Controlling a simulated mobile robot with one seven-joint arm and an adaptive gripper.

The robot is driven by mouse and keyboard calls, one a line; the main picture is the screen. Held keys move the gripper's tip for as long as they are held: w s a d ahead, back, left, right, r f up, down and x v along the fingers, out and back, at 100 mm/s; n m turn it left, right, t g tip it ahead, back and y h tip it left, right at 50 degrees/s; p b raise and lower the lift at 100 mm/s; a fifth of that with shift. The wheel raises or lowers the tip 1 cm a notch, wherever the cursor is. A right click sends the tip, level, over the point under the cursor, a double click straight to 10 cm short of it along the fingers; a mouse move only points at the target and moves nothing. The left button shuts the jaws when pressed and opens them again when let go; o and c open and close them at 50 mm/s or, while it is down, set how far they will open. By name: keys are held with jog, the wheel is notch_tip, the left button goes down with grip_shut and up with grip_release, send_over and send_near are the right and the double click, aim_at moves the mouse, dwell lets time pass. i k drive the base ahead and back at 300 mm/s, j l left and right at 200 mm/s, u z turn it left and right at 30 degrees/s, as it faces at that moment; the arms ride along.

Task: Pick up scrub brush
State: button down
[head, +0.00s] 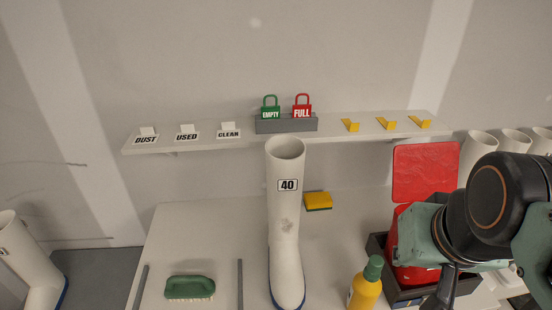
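The green scrub brush (190,286) lies on the white bench (220,225) at the lower left, with its pale bristles facing down. It lies between two grey strips (240,285). My arm comes in from the right, and the dark part of my gripper (442,290) shows at the lower right, cut by the frame edge. It is far to the right of the brush and apart from it. Its fingertips are not clearly shown, so I cannot tell whether it is open or shut.
A tall white boot (284,220) marked 40 stands between the brush and my arm. A yellow bottle (364,290) with a green cap and a dark tray (377,248) with a red box stand near my gripper. A yellow sponge (318,201) lies behind. A shelf (340,130) runs along the wall.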

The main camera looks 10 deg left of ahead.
aim_at(197, 288)
jog(key=u, duration=1.8)
